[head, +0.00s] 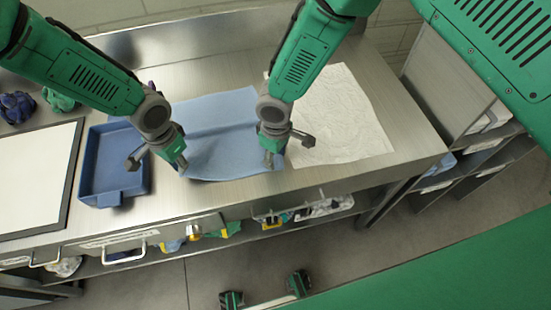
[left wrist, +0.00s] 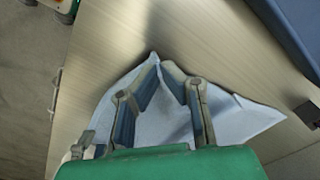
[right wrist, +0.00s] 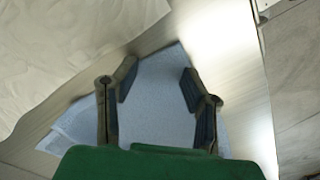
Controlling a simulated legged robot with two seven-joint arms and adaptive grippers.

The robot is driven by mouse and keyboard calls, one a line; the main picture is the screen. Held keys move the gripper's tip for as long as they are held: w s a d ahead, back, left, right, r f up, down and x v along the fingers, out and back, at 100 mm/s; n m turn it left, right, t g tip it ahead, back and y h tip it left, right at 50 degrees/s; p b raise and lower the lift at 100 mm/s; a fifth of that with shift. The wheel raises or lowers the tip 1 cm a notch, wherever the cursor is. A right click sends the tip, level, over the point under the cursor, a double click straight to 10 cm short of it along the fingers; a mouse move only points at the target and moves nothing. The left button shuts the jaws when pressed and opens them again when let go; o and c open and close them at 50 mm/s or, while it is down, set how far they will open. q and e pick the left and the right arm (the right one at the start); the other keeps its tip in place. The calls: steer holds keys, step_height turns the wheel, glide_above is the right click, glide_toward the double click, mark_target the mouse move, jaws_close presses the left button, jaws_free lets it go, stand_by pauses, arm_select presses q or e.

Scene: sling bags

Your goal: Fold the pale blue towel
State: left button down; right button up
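The pale blue towel (head: 222,110) lies on the steel counter, mostly spread out, with a ridge across it. My left gripper (head: 181,164) is at its near left corner. In the left wrist view its fingertips (left wrist: 161,64) come close together on the towel's edge (left wrist: 238,122), which bunches between them. My right gripper (head: 270,158) is at the towel's near right corner. In the right wrist view its fingers (right wrist: 159,70) are spread apart, with the towel (right wrist: 158,105) between and below them. My arms hide part of the towel.
A blue tray (head: 117,195) stands left of the towel, and a dark-edged white board (head: 35,180) lies further left. A wrinkled white cloth (head: 345,120) lies right of the towel. The counter's front edge is close to both grippers.

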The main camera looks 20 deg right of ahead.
steer(key=shift+s+f, duration=0.1)
steer(key=shift+c, duration=0.4)
jaws_close()
steer(key=shift+r, duration=2.5)
